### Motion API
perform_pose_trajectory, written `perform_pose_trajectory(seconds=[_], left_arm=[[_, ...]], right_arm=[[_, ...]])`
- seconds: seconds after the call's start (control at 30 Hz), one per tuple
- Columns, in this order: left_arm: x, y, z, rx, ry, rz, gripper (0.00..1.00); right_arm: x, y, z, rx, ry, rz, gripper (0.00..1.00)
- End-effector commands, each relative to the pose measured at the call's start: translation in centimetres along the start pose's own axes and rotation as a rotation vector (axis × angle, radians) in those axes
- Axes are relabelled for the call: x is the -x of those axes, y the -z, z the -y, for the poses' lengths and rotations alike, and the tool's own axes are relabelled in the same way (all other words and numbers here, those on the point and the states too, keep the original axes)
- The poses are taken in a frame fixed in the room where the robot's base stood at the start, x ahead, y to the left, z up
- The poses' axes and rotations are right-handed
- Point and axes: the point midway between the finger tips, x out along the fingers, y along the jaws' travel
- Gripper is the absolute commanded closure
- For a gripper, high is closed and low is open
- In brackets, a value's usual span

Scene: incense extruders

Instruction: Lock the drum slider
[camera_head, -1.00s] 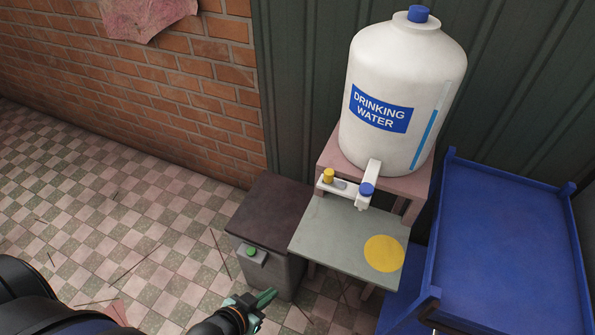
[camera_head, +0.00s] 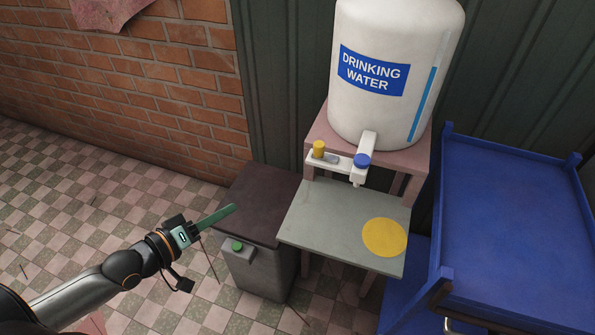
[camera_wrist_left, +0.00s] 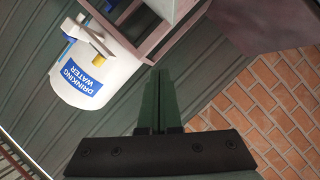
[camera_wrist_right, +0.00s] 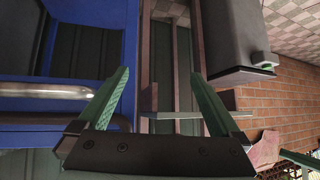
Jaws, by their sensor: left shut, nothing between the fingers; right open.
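The white water drum (camera_head: 385,105) stands upright with a blue "DRINKING WATER" label. At its base a white bar (camera_head: 337,165) carries a yellow knob (camera_head: 319,149) and a grey piece beside it; a blue-capped tap (camera_head: 361,160) is at its right end. The grey piece is too small to read its position. My left gripper (camera_head: 235,207) is shut and empty, left of the bar, and appears over the dark bin. The left wrist view shows its closed fingers (camera_wrist_left: 158,72), the drum (camera_wrist_left: 95,80) and yellow knob (camera_wrist_left: 69,27). My right gripper (camera_wrist_right: 160,75) is open and empty.
A grey table (camera_head: 330,235) with a yellow disc (camera_head: 384,238) sits below the tap. A dark-topped bin (camera_head: 263,200) with a green button (camera_head: 237,246) stands left of it. A blue cart (camera_head: 510,225) stands right. The tiled floor at left is clear.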

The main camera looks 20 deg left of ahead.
Motion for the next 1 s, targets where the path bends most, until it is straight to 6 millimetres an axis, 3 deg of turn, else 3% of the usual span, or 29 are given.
perform_pose_trajectory(seconds=[0.03,0.13,0.3,0.43,1.0], left_arm=[[-0.8,0.7,0.0,0.069,-0.057,0.0,1.0],[-1.5,2.8,-2.2,0.25,-0.156,0.009,1.0],[-2.3,4.8,-5.6,0.494,-0.268,0.057,1.0],[-2.5,5.4,-7.2,0.602,-0.306,0.087,1.0],[-2.7,5.8,-7.8,0.643,-0.316,0.091,1.0]], right_arm=[[-1.7,-1.5,0.1,0.002,0.007,-0.003,0.0],[-3.0,-2.5,0.2,0.007,0.014,-0.003,0.0],[-4.4,-3.2,0.3,0.017,0.022,-0.008,0.0],[-4.8,-3.2,0.5,0.022,0.029,-0.016,0.0],[-4.6,-3.4,0.5,0.025,0.031,-0.012,0.0]])
